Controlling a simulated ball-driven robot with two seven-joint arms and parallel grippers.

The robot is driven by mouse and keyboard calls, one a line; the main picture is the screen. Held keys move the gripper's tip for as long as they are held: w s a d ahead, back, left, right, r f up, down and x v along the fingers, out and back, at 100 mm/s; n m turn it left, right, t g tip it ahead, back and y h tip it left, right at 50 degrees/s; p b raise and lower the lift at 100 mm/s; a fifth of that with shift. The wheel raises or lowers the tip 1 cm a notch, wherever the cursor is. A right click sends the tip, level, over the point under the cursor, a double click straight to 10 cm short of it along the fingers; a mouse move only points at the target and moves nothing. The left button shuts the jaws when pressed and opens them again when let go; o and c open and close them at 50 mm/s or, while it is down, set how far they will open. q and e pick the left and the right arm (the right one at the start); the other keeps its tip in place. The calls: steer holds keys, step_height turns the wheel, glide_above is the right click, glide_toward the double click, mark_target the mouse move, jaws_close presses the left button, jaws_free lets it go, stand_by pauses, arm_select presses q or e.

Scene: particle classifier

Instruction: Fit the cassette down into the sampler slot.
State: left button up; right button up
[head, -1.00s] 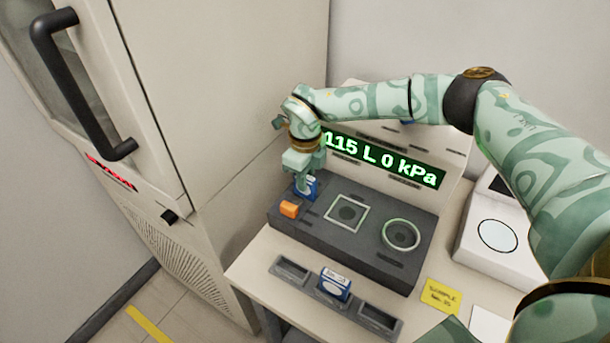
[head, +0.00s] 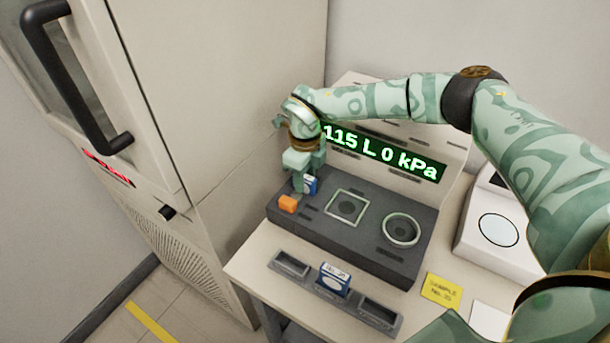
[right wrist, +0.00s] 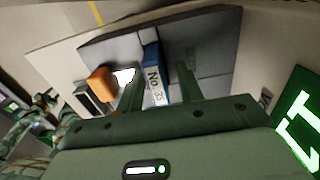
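A blue cassette with a white label (head: 310,184) stands at the left end of the dark sampler block (head: 358,252), beside an orange block (head: 288,204). In the right wrist view this cassette (right wrist: 153,72) reads "No. 3" and a blurred digit. How deep it sits in the slot is hidden. My right gripper (head: 304,187) is open and points down over it. In the right wrist view its fingers (right wrist: 161,85) stand on either side of the cassette, with a clear gap on the right; the left finger is close to it.
A rack (head: 290,266) on the front of the table holds another blue-and-white cassette (head: 335,279) in its middle compartment; its outer compartments are empty. A display panel (head: 385,152) stands behind. A yellow note (head: 441,290) and a white device (head: 492,245) are right; a tall cabinet (head: 230,110) is left.

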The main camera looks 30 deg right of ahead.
step_height(320, 180, up, 16)
steer(key=p, duration=0.3)
steer(key=shift+r+p, duration=0.15)
steer(key=shift+p, duration=0.2)
